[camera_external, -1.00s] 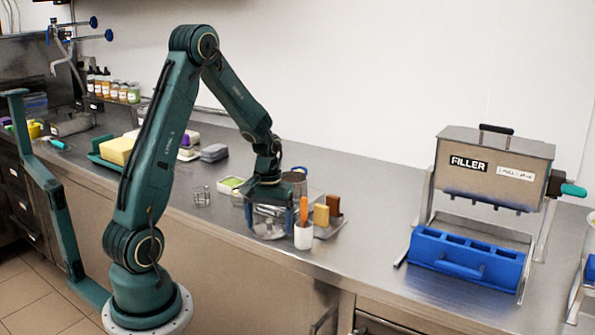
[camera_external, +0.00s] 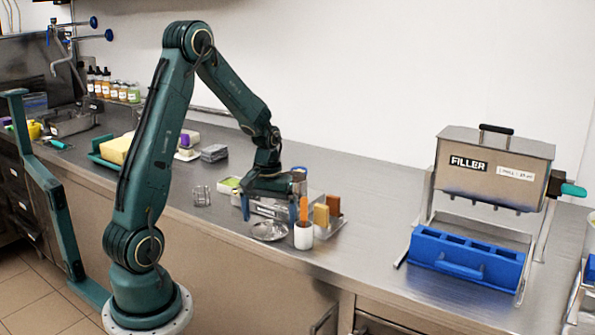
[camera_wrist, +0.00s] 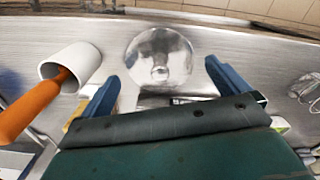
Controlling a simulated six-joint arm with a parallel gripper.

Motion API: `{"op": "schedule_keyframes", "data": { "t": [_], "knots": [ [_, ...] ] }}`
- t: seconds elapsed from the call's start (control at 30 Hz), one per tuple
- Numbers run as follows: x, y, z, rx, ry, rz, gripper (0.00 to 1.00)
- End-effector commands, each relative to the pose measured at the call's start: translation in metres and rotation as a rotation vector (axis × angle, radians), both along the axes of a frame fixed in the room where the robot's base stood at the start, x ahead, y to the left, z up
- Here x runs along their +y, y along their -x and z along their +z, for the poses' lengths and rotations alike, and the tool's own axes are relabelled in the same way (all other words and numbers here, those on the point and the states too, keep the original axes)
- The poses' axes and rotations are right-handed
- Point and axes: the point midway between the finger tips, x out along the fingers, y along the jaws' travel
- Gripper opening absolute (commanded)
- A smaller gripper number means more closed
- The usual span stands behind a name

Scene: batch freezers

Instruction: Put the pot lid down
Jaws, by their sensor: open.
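The pot lid (camera_external: 269,231) is a round, shiny metal disc lying on the steel counter near its front edge.
A white cup (camera_external: 303,236) with an orange-handled tool stands close to the right of the lid. A tray (camera_external: 330,228) with brown and yellow blocks is behind it. A wire holder (camera_external: 200,195) stands to the left. The counter is clear towards the filler machine (camera_external: 495,165).

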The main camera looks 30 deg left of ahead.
Motion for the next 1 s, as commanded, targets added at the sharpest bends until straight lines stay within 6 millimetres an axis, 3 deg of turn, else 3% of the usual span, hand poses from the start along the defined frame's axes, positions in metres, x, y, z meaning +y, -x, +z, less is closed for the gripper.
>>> {"op": "schedule_keyframes", "data": {
  "t": [0.4, 0.6, 1.0],
  "knots": [
    [0.0, -0.001, 0.068, -0.006, 0.0, 0.0, 1.0],
    [0.0, -0.001, 0.091, -0.004, 0.0, 0.0, 1.0],
    [0.0, 0.0, 0.101, -0.001, 0.0, 0.0, 1.0]
  ]
}}
